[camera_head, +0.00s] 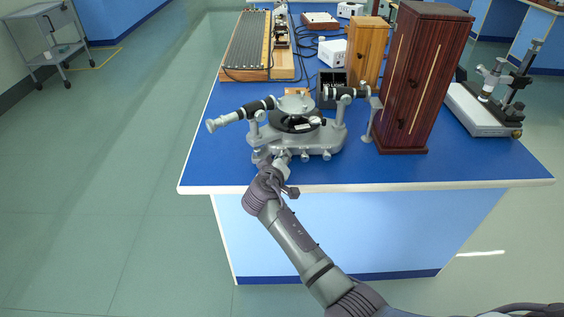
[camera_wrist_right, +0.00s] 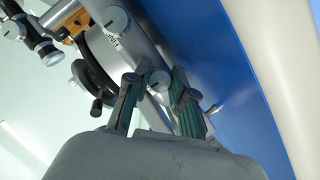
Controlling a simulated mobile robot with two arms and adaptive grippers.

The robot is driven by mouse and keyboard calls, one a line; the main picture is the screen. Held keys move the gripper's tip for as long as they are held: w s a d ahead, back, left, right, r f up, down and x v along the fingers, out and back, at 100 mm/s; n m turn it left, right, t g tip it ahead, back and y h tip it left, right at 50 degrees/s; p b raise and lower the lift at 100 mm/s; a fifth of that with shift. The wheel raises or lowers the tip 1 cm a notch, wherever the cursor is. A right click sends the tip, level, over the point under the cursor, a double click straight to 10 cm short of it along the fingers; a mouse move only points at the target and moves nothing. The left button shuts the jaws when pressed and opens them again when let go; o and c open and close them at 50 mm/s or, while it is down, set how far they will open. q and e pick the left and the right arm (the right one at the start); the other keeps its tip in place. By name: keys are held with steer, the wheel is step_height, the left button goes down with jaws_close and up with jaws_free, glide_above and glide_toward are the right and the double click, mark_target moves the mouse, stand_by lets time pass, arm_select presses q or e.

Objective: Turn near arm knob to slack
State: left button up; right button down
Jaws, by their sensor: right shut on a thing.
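The grey spectrometer (camera_head: 322,140) stands at the near edge of the blue bench, with a round table and black disc at its centre. My right gripper (camera_head: 283,158) reaches up from the front to the near side of the spectrometer's base. In the wrist view, its two green-padded fingers (camera_wrist_right: 157,95) are on either side of a small round silver knob (camera_wrist_right: 158,81), shut on it. In the head view this knob is hidden by the gripper. My left gripper is not in view.
A tall dark red wooden cabinet (camera_head: 420,80) stands close to the right of the spectrometer. A lighter wooden box (camera_head: 367,50) and a ribbed board (camera_head: 247,45) are behind. A microscope-like instrument (camera_head: 490,105) sits far right. The bench's front left corner is bare.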

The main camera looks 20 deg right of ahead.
steer(key=shift+n, duration=0.4)
steer(key=shift+r, duration=0.1)
steer(key=c, duration=1.2)
jaws_free()
steer(key=shift+c, duration=0.2)
steer(key=shift+h, duration=0.3)
steer(key=v, duration=0.7)
steer(key=shift+s+a, duration=0.15)
